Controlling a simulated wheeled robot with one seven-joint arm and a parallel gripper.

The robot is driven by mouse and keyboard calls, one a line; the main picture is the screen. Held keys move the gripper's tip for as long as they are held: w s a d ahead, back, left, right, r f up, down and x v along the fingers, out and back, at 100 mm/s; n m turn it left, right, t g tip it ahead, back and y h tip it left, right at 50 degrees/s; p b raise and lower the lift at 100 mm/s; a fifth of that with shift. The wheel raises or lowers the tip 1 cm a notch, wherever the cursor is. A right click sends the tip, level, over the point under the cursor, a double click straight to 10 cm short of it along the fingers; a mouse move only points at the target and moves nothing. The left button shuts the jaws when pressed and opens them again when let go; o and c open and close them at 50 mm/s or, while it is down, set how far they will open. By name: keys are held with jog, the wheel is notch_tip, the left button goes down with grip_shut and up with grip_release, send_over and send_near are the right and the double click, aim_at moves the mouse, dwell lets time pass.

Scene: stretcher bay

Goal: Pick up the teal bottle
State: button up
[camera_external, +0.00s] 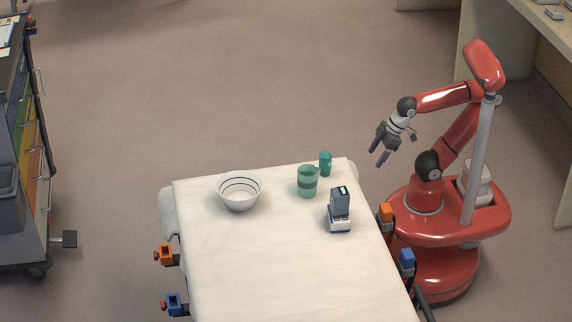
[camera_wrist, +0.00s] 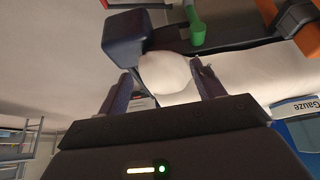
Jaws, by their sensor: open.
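The teal bottle (camera_external: 325,163) stands upright near the far right corner of the white-covered stretcher (camera_external: 250,270). It is small and sits just behind a green cup with a grey band (camera_external: 307,181). My gripper (camera_external: 379,157) is open and empty. It hangs to the right of the bottle, beyond the stretcher's edge, with its fingers pointing down. In the wrist view my two dark fingers (camera_wrist: 163,85) stand apart, with a pale rounded shape behind them. I cannot make out the teal bottle in the wrist view.
A white bowl with dark rings (camera_external: 239,191) stands left of the cup. A grey-blue device on a white base (camera_external: 340,210) stands in front of the bottle and cup. Orange and blue clamps line the stretcher's sides. The wrist view shows a box marked Gauze (camera_wrist: 296,106).

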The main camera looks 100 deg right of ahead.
jog(key=shift+c, duration=0.5)
jog(key=n+g+y, duration=0.1)
jog(key=n, duration=0.2)
send_near(319, 171)
jog(key=x, duration=0.6)
jog(key=shift+w+a+f+b, duration=0.15)
jog(key=shift+a+b, duration=0.1)
jog(key=shift+b, duration=0.15)
jog(key=c, duration=1.1)
